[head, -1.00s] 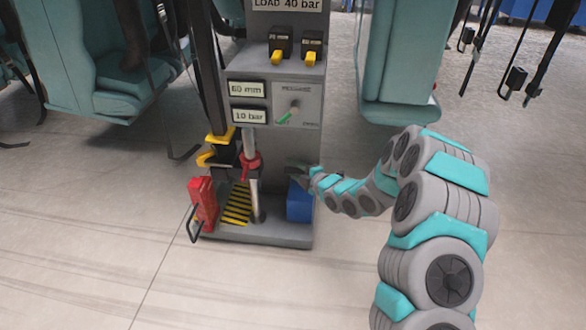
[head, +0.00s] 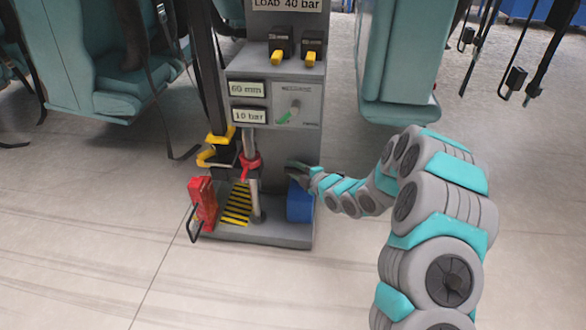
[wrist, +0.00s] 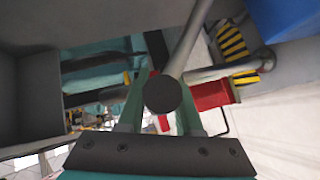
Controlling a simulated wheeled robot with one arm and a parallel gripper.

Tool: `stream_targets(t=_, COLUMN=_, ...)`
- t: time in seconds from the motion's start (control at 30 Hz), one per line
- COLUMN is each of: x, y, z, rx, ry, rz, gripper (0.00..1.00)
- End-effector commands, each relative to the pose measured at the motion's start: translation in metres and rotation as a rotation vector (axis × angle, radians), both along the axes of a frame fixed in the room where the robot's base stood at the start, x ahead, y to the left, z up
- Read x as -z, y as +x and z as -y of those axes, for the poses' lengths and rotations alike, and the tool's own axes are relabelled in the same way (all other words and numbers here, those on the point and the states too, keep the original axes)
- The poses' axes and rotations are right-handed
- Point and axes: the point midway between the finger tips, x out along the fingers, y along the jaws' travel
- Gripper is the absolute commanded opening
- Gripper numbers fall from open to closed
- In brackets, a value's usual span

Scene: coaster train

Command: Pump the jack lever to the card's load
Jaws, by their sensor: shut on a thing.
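My gripper (head: 297,167) is beside the right side of the grey stand (head: 283,235), just above a blue box (head: 299,203). In the wrist view my gripper (wrist: 161,98) has its two green fingers on either side of the dark round end of the jack lever (wrist: 188,45), shut on it. The lever's grey rod runs up and right from there. The head view hides most of the lever. The card (head: 287,5) reads LOAD 40 bar. The pressure readout (head: 249,115) shows 10 bar, and the readout above it (head: 247,89) shows 60 mm.
A red block with a black handle (head: 202,203) stands at the base's left, by a yellow-black striped plate (head: 237,204). A post with a red collar (head: 251,164) rises beside it. Teal seats (head: 100,65) flank the stand. The floor in front is clear.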

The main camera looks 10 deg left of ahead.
Motion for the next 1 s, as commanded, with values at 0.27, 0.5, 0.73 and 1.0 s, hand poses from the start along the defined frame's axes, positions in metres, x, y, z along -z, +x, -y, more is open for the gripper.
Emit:
stream_targets(t=0.27, x=-0.001, y=0.001, z=0.0, rx=0.001, ry=0.001, rz=0.003, gripper=0.0)
stream_targets(t=0.5, x=0.002, y=0.0, z=0.0, rx=0.0, ry=0.001, rz=0.01, gripper=0.0)
stream_targets(t=0.73, x=0.023, y=-0.011, z=-0.001, rx=-0.003, ry=-0.001, rz=0.086, gripper=0.0)
stream_targets(t=1.0, x=0.038, y=-0.024, z=0.0, rx=0.001, ry=-0.005, rz=0.121, gripper=0.0)
